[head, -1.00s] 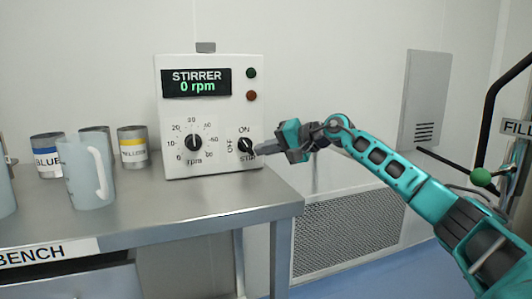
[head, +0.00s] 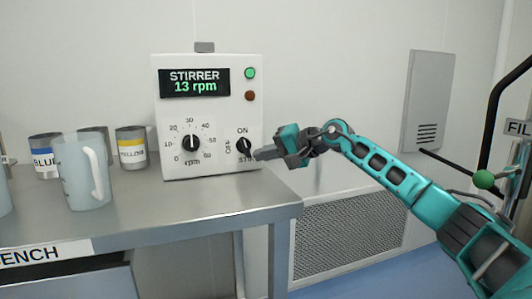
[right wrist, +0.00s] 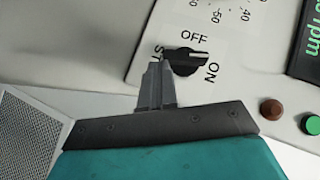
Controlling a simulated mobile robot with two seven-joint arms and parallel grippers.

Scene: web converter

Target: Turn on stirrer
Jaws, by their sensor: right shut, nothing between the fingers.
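The white stirrer box (head: 208,140) stands on the bench. Its display (head: 195,82) reads 13 rpm, and the green lamp (head: 250,73) above the brown one is bright. The black ON/OFF switch knob (head: 244,147) sits at the lower right of the panel. It also shows in the right wrist view (right wrist: 187,61), with its pointer toward ON. The rpm dial (head: 191,143) is to its left. My right gripper (head: 257,155) is shut and empty. Its fingertips (right wrist: 156,66) are right beside the knob; I cannot tell whether they touch it. My left gripper is not in view.
A translucent jug (head: 82,172) and several cans, among them blue (head: 45,156) and yellow-labelled (head: 131,148) ones, stand left of the stirrer. The bench top (head: 190,205) is clear in front of it. A black curved handle (head: 492,105) is at the far right.

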